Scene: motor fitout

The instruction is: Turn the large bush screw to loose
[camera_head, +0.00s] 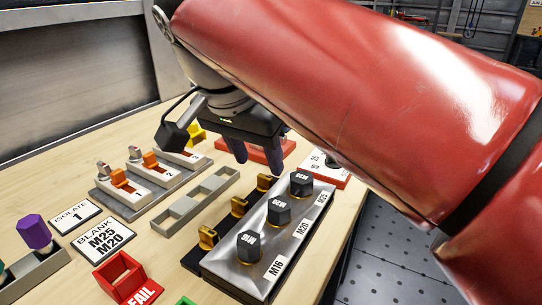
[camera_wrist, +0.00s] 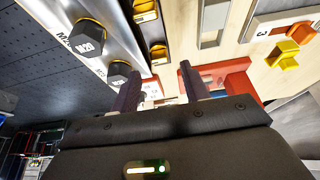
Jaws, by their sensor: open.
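A silver block (camera_head: 222,262) carries three dark hexagonal screw caps on gold bases, with strips marked M16, M20 and M25. The M25 cap (camera_head: 302,183) is at the far end and I take it as the large screw; it also shows in the wrist view (camera_wrist: 118,73), just left of one finger. The M20 cap (camera_head: 279,210) is in the middle and the M16 cap (camera_head: 249,246) nearest. My gripper (camera_wrist: 158,80) is open with nothing between its fingers. In the head view it hangs beyond the M25 cap, partly hidden by my arm. Contact with the cap cannot be told.
Gold clips (camera_head: 208,237) line the block's left side. A grey slotted tray (camera_head: 196,200) and a rack with orange pieces (camera_head: 135,184) lie further left. A red FAIL bin (camera_head: 122,277) is at front. A red tray (camera_wrist: 228,72) lies beyond my fingers. The table edge is right of the block.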

